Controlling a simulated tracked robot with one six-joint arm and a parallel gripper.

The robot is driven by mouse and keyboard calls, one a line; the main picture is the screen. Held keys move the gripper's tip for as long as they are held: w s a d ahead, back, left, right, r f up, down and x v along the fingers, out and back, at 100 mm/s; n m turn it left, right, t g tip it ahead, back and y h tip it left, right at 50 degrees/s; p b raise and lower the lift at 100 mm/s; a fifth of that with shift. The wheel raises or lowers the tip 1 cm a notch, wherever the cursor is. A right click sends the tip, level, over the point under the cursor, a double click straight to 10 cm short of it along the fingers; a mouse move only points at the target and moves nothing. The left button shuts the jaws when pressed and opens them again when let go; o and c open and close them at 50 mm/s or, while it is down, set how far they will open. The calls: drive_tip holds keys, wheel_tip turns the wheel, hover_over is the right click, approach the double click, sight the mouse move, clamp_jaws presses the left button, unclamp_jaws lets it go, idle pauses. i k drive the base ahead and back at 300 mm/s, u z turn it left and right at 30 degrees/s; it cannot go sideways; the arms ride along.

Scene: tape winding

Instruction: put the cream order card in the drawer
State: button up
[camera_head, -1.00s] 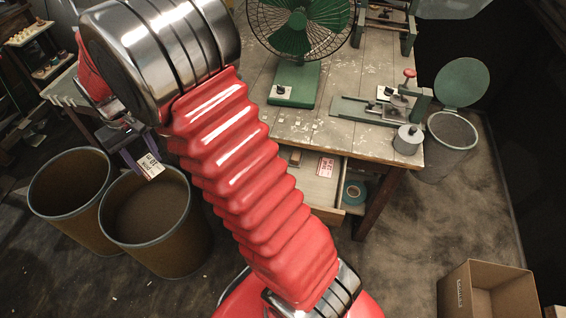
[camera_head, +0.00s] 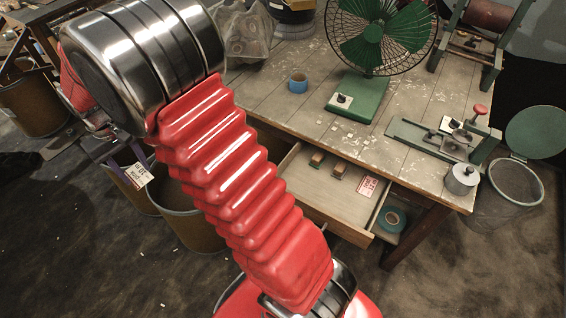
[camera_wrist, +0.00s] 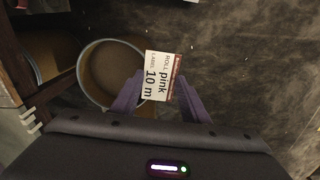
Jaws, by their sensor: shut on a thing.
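In the head view the card (camera_head: 139,175) shows at the left, beside my arm, above the floor and near the bins. The drawer (camera_head: 318,197) under the table is pulled open, right of my arm. My gripper is well to its left. Part of the drawer's left side is hidden by my arm.
The drawer holds small brown blocks (camera_head: 317,160) and a red-and-white card (camera_head: 367,187). The table (camera_head: 300,110) carries a green fan (camera_head: 358,97) and a blue roll (camera_head: 298,84). A round bin (camera_wrist: 112,75) lies below my gripper.

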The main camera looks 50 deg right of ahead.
sight(345, 208)
drive_tip(key=z, duration=0.85)
drive_tip(key=i, duration=0.1)
drive_tip(key=u, duration=1.35)
drive_tip(key=k, duration=0.7)
drive_tip(key=z, duration=0.4)
